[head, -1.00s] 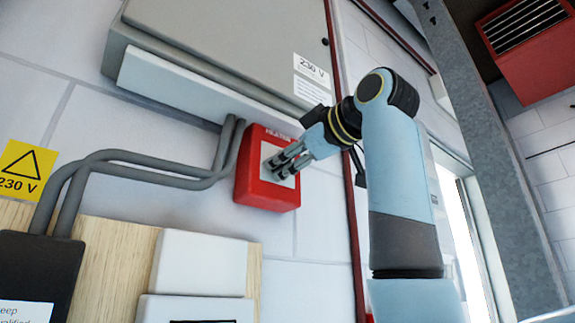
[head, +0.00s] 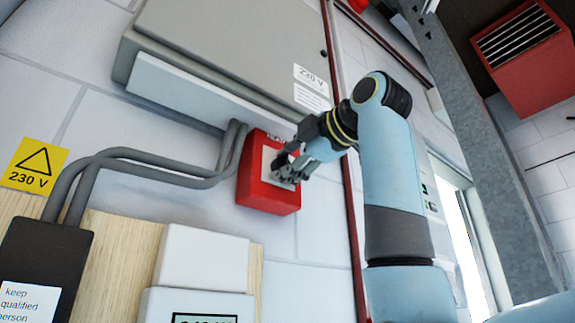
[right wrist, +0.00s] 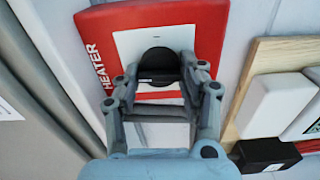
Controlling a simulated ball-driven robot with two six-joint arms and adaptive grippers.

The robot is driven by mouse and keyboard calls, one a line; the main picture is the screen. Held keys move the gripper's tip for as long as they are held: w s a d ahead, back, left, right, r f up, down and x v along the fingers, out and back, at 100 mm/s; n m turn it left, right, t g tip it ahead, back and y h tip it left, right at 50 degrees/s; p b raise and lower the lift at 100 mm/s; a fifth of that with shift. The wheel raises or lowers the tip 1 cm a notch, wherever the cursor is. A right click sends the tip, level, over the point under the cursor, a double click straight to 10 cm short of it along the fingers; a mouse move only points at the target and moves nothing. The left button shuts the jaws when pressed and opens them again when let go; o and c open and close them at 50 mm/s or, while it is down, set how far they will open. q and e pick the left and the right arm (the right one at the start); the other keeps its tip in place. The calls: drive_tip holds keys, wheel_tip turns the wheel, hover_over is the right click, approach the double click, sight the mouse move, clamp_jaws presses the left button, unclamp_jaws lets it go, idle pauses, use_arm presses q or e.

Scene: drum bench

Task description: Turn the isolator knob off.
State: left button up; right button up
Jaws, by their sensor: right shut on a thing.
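The isolator is a red box (head: 257,195) with a pale front plate, fixed on the wall in the middle of the head view. In the right wrist view the box (right wrist: 208,38) reads HEATER and bears a round black knob (right wrist: 158,60) on its white plate (right wrist: 128,42). My right gripper (head: 284,172) is at the front of the box and hides the knob in the head view. In the right wrist view its fingers (right wrist: 159,82) are shut on the knob, one on each side. The knob's pointer position cannot be read. My left gripper is not in view.
A grey cabinet (head: 225,50) marked 230 V hangs above the box. Grey conduits (head: 150,170) run left from it. White units (head: 203,258) on a wooden board stand below left. A red pipe (head: 349,215) runs down just right of the box.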

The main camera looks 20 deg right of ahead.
idle(0.4)
drive_tip(key=o, duration=1.1)
drive_tip(key=shift+a, duration=0.1)
drive_tip(key=shift+o, duration=0.2)
drive_tip(key=shift+s, duration=0.25)
drive_tip(key=v, duration=1.1)
drive_tip(key=shift+s+d, duration=0.2)
drive_tip(key=shift+s, duration=0.05)
